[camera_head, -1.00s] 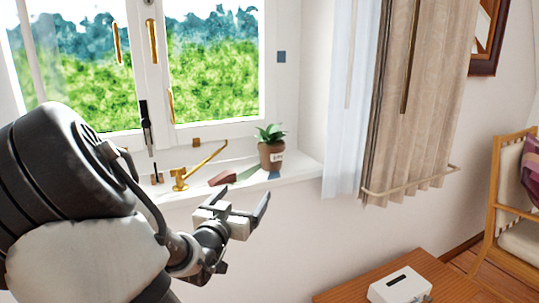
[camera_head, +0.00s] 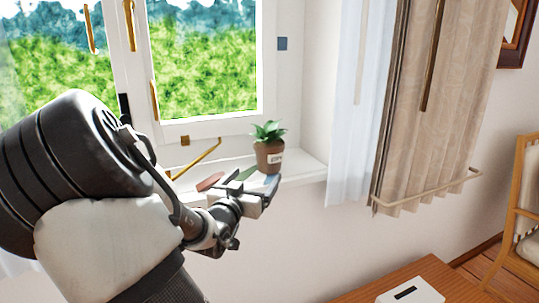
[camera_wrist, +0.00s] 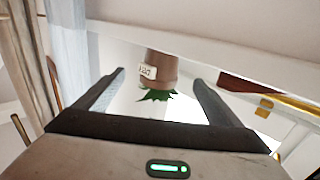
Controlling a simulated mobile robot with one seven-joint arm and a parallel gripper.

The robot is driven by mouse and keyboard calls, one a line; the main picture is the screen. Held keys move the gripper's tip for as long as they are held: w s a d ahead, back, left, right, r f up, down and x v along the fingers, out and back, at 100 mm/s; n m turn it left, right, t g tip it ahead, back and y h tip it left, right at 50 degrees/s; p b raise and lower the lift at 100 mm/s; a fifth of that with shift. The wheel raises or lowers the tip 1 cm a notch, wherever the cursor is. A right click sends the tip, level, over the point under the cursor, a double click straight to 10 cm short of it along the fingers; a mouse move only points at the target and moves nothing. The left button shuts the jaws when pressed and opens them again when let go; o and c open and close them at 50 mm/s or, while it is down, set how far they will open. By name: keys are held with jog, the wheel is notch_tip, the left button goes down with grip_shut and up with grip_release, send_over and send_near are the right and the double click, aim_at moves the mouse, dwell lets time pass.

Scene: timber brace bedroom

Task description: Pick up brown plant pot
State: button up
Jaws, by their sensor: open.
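The brown plant pot (camera_head: 269,157) stands upright on the white windowsill, with a green plant and a small white label. In the wrist view the pot (camera_wrist: 161,67) appears upside down, beyond and between the two fingertips. My gripper (camera_head: 254,184) is open and empty, just in front of the pot near the sill's front edge. In the wrist view my gripper (camera_wrist: 159,77) has one finger on each side of the pot's image, with a gap to the pot.
A reddish-brown block (camera_head: 210,181) lies on the windowsill (camera_head: 310,168) left of the pot. A brass window stay (camera_head: 200,158) slants beside it. A white curtain (camera_head: 350,130) hangs to the right. A white box (camera_head: 412,292) is on a wooden table (camera_head: 385,285) below.

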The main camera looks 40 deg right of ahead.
aim_at(266, 164)
jog(key=b+x, duration=0.2)
jog(key=x, duration=0.6)
jog(key=shift+w+d+f, duration=0.15)
jog(key=shift+d+f, duration=0.05)
jog(key=shift+d, duration=0.05)
jog(key=shift+w+b+x, duration=0.2)
jog(key=shift+b+x, duration=0.6)
jog(key=shift+x, duration=2.25)
jog(key=shift+a+r, duration=0.15)
jog(key=shift+c, duration=0.2)
jog(key=c, duration=1.4)
jog(key=shift+r, duration=0.1)
jog(key=c, duration=0.3)
